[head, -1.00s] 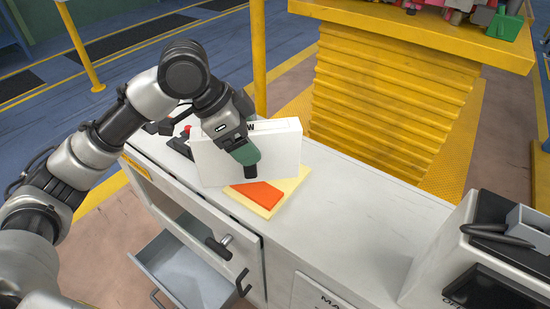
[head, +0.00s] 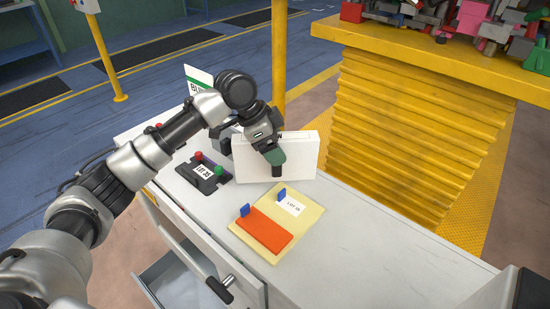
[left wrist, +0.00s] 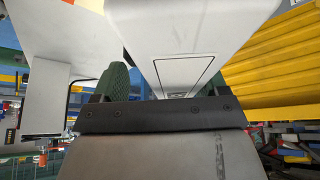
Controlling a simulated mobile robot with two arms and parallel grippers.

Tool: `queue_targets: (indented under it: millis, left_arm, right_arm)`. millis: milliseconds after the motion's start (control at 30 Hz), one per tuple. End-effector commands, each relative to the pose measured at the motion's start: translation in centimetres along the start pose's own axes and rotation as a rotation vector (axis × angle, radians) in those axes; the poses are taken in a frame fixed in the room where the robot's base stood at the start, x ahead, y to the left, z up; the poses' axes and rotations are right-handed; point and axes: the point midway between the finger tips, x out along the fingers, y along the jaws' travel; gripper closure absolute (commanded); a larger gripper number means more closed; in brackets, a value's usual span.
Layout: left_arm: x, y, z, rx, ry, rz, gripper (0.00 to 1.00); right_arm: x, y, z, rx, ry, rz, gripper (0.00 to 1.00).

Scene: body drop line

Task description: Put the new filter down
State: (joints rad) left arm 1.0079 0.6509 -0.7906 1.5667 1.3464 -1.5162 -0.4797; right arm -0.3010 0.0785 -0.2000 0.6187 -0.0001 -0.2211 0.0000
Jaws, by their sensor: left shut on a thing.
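In the left wrist view, a pale panel (left wrist: 190,35) fills the upper middle beyond the green fingertip pads (left wrist: 115,80).
A cream board (head: 312,212) with an orange patch and blue tabs lies on the counter (head: 350,275). A black button box (head: 203,173) lies left of the panel. A yellow bellows lift (head: 410,130) stands behind. The counter's right part is mostly clear.

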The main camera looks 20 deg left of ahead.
Motion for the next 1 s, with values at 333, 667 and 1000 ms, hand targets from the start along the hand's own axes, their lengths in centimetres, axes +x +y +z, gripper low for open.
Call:
queue_targets:
  millis: [333, 667, 1000]
  left_arm:
    - [2.9, -0.4, 1.6, -0.001, -0.002, 0.001, 0.53]
    - [3.8, -0.5, 2.0, 0.001, 0.0, -0.001, 0.53]
    - [4.0, -0.4, 2.1, 0.0, -0.001, 0.0, 0.01]
  right_arm:
    - [-0.1, 0.1, -0.7, 0.0, 0.012, 0.002, 0.58]
    - [-0.2, 0.1, -0.1, 0.001, 0.003, 0.001, 0.58]
    - [-0.2, 0.1, -0.1, 0.0, 0.002, 0.001, 0.58]
